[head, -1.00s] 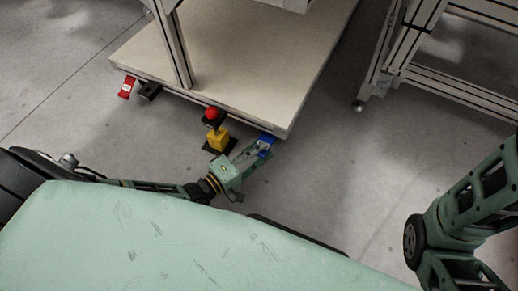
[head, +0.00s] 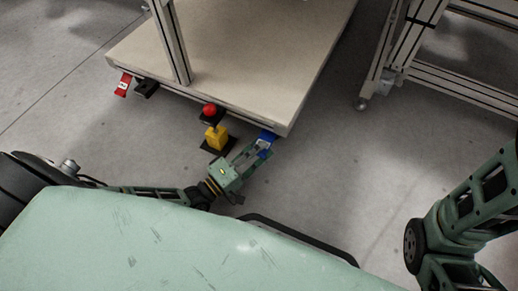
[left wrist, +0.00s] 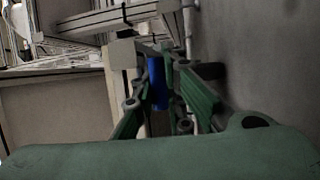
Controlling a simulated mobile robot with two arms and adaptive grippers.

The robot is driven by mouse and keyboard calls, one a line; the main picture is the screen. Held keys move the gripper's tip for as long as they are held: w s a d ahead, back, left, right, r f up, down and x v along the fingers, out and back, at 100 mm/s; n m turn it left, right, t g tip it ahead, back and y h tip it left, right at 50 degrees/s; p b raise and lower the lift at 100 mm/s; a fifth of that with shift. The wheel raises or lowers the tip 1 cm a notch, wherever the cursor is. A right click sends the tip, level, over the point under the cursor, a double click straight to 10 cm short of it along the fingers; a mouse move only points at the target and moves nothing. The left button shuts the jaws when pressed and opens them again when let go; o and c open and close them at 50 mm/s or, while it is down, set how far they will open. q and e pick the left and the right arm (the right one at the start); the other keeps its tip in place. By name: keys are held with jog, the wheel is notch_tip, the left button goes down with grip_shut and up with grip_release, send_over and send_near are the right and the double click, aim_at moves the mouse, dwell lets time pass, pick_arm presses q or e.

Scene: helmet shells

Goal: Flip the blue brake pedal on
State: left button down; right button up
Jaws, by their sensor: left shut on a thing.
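The blue brake pedal (head: 266,139) sits at the near right corner of the cart's low platform (head: 240,95). It also shows in the left wrist view (left wrist: 157,82), between the fingers. My left gripper (head: 258,148) reaches the pedal from the lower left and is shut on it. In the left wrist view the gripper (left wrist: 160,95) has a finger on each side of the blue part. The fingers hide part of the pedal, so its tilt is hard to tell. My right gripper is out of view; only the right arm shows at the right edge.
A yellow post with a red button (head: 210,111) stands just left of my left gripper. A metal frame (head: 400,60) stands at the upper right. Bare floor lies right of the platform.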

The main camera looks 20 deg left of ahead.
pick_arm(q)
jog(key=c, duration=1.8)
grip_release()
jog(key=shift+f, duration=0.1)
jog(key=shift+a, duration=0.1)
jog(key=v, duration=1.2)
